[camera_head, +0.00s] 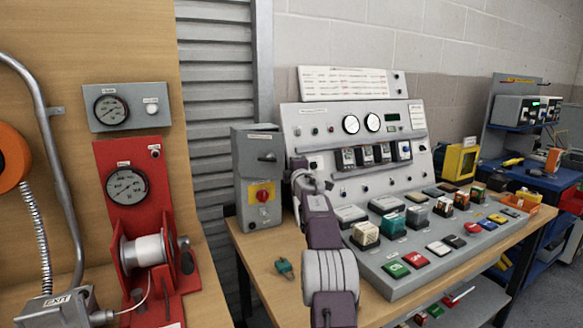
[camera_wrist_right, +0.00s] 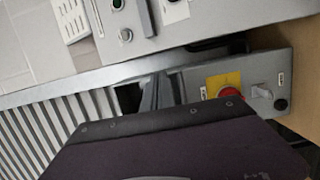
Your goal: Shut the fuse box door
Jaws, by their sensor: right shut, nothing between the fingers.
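The grey fuse box (camera_head: 258,178) stands upright at the back left of the bench. Its front carries a dark handle near the top and a red knob on a yellow plate (camera_head: 262,193) lower down. Whether its door sits flush or slightly ajar cannot be told. My right gripper (camera_head: 300,168) is shut and empty, just to the right of the box in the head view; its fingertips are hard to make out. In the right wrist view the box front (camera_wrist_right: 262,76) lies sideways at the right, partly hidden by my own wrist. My left gripper is not in view.
A sloped control panel (camera_head: 345,118) with gauges and several modules fills the bench right of the box. A green plug (camera_head: 284,267) lies on the wooden bench top (camera_head: 262,245). A red gauge station (camera_head: 128,190) stands at the left.

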